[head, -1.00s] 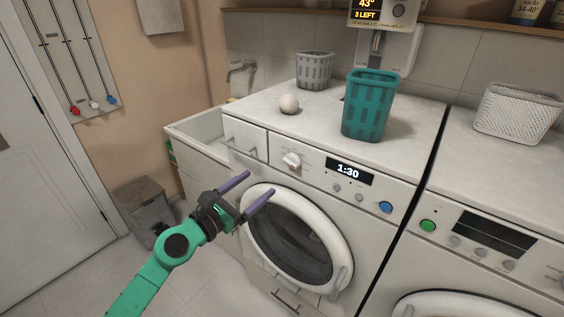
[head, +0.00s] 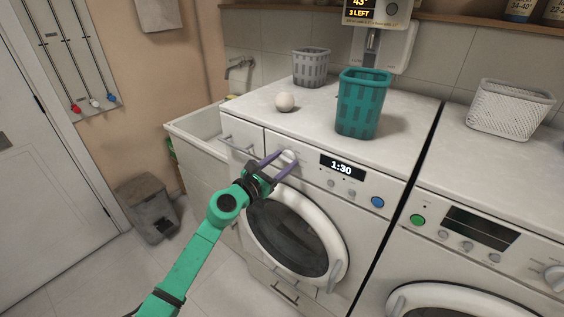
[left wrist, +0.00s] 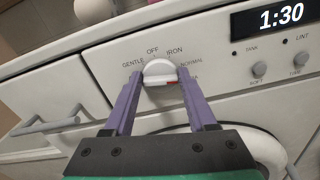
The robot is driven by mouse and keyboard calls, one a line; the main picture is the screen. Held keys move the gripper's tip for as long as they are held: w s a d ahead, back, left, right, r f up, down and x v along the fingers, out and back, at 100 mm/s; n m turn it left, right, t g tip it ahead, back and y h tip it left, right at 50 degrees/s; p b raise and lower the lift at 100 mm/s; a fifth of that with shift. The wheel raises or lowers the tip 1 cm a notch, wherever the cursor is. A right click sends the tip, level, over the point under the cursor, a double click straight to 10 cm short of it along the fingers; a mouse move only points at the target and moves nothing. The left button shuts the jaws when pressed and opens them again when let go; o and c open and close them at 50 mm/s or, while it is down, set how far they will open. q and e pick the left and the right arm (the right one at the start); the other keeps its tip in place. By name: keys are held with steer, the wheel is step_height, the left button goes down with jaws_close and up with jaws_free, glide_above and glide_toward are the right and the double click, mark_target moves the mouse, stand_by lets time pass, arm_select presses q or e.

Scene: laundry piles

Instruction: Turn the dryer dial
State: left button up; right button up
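The dryer dial (head: 289,155) is a white knob on the front panel of the left machine. In the left wrist view the dial (left wrist: 158,70) has a red mark at its lower right, towards a partly hidden label below NORMAL. OFF, IRON and GENTLE are printed around it. My left gripper (head: 287,159) is open, its purple fingers at the panel on either side of the dial. In the left wrist view the gripper (left wrist: 159,75) shows slim gaps between its fingertips and the knob; I cannot tell whether they touch. My right gripper is not in view.
A display (head: 342,167) reading 1:30 and small buttons lie right of the dial. A drawer handle (left wrist: 48,122) is to its left. A teal basket (head: 362,105), a grey basket (head: 311,68) and a pale ball (head: 285,102) stand on top. Another machine (head: 470,225) is at the right.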

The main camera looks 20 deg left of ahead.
arm_select(q)
steer(key=shift+n, duration=0.6)
steer(key=shift+n+p, duration=0.65)
steer(key=shift+n, duration=0.45)
steer(key=n+p, duration=0.1)
steer(key=n, duration=0.5)
steer(key=shift+a+f+p, duration=0.1)
steer(key=shift+a+p, duration=0.05)
steer(key=shift+p, duration=0.15)
steer(key=n+p, duration=0.1)
steer(key=n, duration=0.4)
steer(key=shift+w+f+n, duration=0.1)
steer(key=shift+n, duration=0.3)
steer(key=n+p, duration=0.1)
steer(key=n, duration=0.3)
steer(key=shift+f+n, duration=0.15)
steer(key=shift+n, duration=0.15)
steer(key=shift+p, duration=0.3)
steer(key=o, duration=1.4)
steer(key=shift+c, duration=0.2)
